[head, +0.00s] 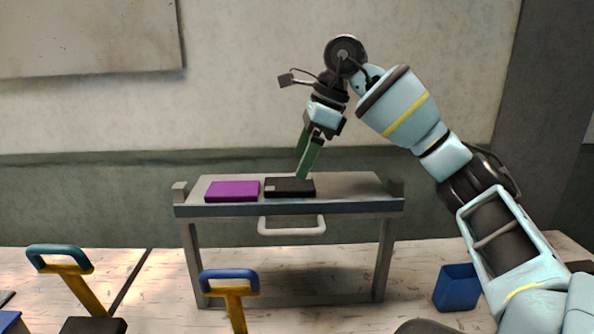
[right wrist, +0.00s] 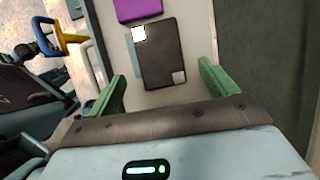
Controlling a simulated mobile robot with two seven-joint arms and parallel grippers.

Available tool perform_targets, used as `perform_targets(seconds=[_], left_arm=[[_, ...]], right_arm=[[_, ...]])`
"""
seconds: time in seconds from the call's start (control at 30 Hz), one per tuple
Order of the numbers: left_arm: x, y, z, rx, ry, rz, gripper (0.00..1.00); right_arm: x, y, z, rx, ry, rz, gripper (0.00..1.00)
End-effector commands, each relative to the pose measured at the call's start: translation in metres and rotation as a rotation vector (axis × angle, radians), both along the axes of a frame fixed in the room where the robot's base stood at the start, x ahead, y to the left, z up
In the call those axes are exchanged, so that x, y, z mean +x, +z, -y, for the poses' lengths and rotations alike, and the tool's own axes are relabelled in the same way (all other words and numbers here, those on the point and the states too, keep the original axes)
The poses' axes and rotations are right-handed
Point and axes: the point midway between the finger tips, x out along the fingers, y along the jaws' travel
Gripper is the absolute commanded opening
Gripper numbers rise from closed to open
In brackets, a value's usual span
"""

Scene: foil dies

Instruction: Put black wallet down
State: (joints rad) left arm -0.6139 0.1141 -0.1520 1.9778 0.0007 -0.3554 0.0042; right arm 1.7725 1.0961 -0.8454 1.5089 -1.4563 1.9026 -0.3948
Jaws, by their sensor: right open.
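The black wallet (head: 284,190) lies flat on the top of a small grey table, beside a purple wallet. In the right wrist view the black wallet (right wrist: 160,58) shows a white square and a grey square on its face. My right gripper (head: 304,172) is open just above the wallet's far right side. In the right wrist view its green fingers (right wrist: 164,85) stand apart, with the wallet's near end in line with the space between them. Whether the fingers touch it I cannot tell. My left gripper is out of view.
The purple wallet (head: 232,191) lies just left of the black one; the table top (head: 350,187) is bare to the right. A blue bin (head: 457,288) stands at lower right. Yellow posts with a teal handle (head: 60,259) and a blue handle (head: 230,282) stand in front.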

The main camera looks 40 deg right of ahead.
Motion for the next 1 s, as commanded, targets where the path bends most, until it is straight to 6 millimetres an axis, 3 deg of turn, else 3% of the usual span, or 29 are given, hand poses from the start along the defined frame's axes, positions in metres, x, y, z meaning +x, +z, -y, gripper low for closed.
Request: perform_targets(seconds=[0.2,0.4,1.0], left_arm=[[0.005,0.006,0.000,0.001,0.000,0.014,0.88],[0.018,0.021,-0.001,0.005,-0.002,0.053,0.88],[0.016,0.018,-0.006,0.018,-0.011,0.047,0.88]], right_arm=[[-0.011,0.044,0.012,0.002,0.001,0.006,0.85],[-0.019,0.070,0.019,0.000,0.001,0.009,0.85],[-0.019,0.071,0.022,0.000,0.001,0.000,0.85]])
